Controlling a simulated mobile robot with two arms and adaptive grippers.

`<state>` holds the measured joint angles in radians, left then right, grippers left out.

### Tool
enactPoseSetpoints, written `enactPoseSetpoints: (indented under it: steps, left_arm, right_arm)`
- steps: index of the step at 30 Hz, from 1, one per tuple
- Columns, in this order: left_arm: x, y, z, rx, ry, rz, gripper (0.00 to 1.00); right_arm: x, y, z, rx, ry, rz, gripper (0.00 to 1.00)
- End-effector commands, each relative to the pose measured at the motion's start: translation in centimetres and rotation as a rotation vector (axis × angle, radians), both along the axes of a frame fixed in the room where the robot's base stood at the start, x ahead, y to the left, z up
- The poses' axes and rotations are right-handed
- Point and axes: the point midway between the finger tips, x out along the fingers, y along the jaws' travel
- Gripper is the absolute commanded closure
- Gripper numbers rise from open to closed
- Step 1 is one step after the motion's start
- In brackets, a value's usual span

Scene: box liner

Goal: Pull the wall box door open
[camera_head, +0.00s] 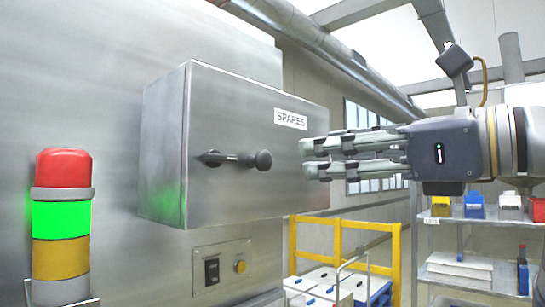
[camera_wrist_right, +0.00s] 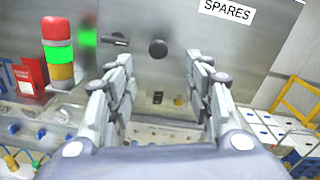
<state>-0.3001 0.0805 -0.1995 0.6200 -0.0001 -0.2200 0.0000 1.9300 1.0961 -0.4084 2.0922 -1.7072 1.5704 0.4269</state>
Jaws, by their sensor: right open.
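The wall box (camera_head: 165,150) is a grey metal box with a "SPARES" label, fixed to a metal wall. Its door (camera_head: 225,120) faces me and looks shut. A dark handle with a round knob (camera_head: 262,160) sticks out from the door. My right gripper (camera_head: 306,158) is open and empty, its fingers pointing left towards the knob with a small gap. In the right wrist view the knob (camera_wrist_right: 158,48) lies ahead of and between the two open fingers (camera_wrist_right: 160,75), not touched. My left gripper is not in view.
A signal tower (camera_head: 61,220) with red, green and yellow sections stands at the left. A switch panel (camera_head: 222,267) is below the box. A yellow frame (camera_head: 343,225) and shelves with bins (camera_head: 470,240) stand at the right behind my arm.

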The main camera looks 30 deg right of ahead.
Motion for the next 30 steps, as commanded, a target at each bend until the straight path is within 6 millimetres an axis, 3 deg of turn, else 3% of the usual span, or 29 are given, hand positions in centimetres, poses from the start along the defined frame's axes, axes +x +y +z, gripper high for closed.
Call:
enactPoseSetpoints:
  steps: [15,28,29,30]
  left_arm:
    - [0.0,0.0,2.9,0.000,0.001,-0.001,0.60]
    - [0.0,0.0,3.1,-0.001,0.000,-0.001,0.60]
    - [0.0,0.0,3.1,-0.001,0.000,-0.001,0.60]
    - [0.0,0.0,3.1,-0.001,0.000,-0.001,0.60]
  right_arm:
    - [8.3,3.1,0.1,-0.002,0.004,0.006,0.53]
    - [9.5,3.5,-0.1,-0.001,0.002,0.007,0.53]
    - [9.5,3.5,-0.1,-0.001,0.002,0.007,0.55]
    - [9.5,3.5,-0.1,-0.001,0.002,0.007,0.64]
